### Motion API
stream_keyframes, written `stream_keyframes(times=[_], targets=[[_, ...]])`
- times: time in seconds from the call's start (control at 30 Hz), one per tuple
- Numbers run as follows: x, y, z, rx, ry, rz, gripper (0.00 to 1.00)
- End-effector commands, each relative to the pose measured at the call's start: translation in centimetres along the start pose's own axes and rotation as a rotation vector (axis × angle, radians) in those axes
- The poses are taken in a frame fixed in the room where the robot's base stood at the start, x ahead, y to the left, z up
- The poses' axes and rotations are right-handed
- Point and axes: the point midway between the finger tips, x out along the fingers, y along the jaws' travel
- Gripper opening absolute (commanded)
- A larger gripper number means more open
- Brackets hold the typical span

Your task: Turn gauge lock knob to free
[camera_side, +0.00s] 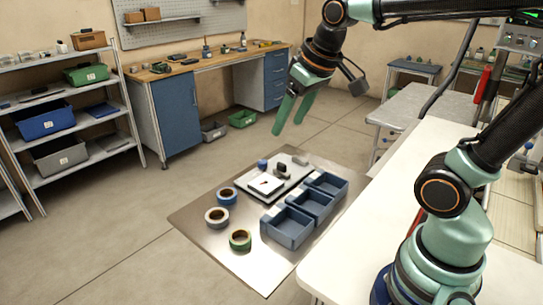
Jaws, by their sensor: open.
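My gripper (293,114) is open and empty, its two green fingers pointing down. It hangs in the air well above the work plate, apart from everything on it. A small device with a white square face (265,184) and a dark and reddish mark at its middle lies on the plate; this may be the gauge with its lock knob. The mark is too small to tell which way a knob is turned. A blue round item (262,164) and a dark block (282,169) are beside the white face.
Tape reels lie at the plate's left: a blue one (227,196), a pale one (217,217) and a green one (240,240). Blue bins (288,227) stand in a row at the right. The metal plate (195,243) is bare along its left edge. A white table (350,240) is at the right.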

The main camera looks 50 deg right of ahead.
Motion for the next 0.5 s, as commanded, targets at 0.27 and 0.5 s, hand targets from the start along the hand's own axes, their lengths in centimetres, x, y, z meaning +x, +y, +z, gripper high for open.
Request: stream_keyframes(times=[0.27, 0.5], targets=[[2.0, 2.7, -7.1, 0.057, -0.109, 0.023, 0.7], [5.8, 5.7, -11.9, 0.106, -0.197, 0.037, 0.7]])
